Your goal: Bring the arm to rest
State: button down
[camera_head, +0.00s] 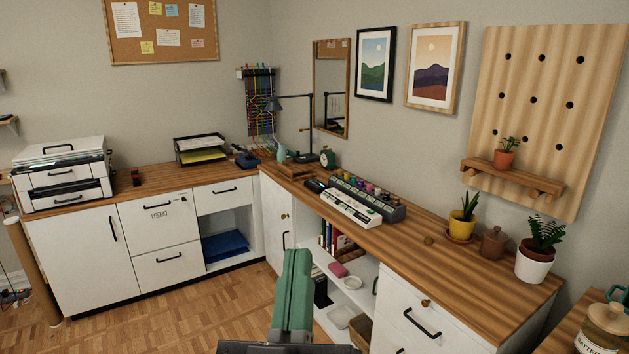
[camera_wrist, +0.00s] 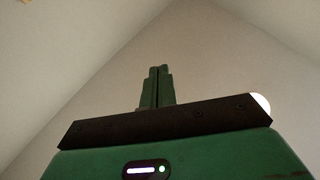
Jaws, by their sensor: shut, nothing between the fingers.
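My gripper (camera_head: 297,256) stands at the bottom middle of the head view, its green fingers pointing up from a dark bar. In the wrist view my gripper (camera_wrist: 158,70) shows its two green fingers close together with nothing between them. It is shut and empty. Behind the fingers in the wrist view are only plain walls and ceiling. In the head view the gripper appears in front of the floor and the open shelf, apart from the desk. The rest of the arm is hidden below the picture.
An L-shaped wooden desktop (camera_head: 460,262) over white cabinets runs along both walls. A printer (camera_head: 62,178) stands left, a desk lamp (camera_head: 311,125) in the corner. Potted plants (camera_head: 534,262) and a labelled jar (camera_head: 603,325) are at right.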

jog(key=s+d+r+m+y+p, duration=0.1)
jog(key=s+d+r+m, duration=0.2)
jog(key=s+r, duration=0.55)
notch_tip(320, 180, up, 36)
jog(key=a+p, duration=0.1)
jog(key=p, duration=3.6)
jog(key=shift+w+a+r+n+y+p, duration=0.2)
jog(key=shift+w+n+y+p, duration=0.1)
jog(key=shift+w+p, duration=0.1)
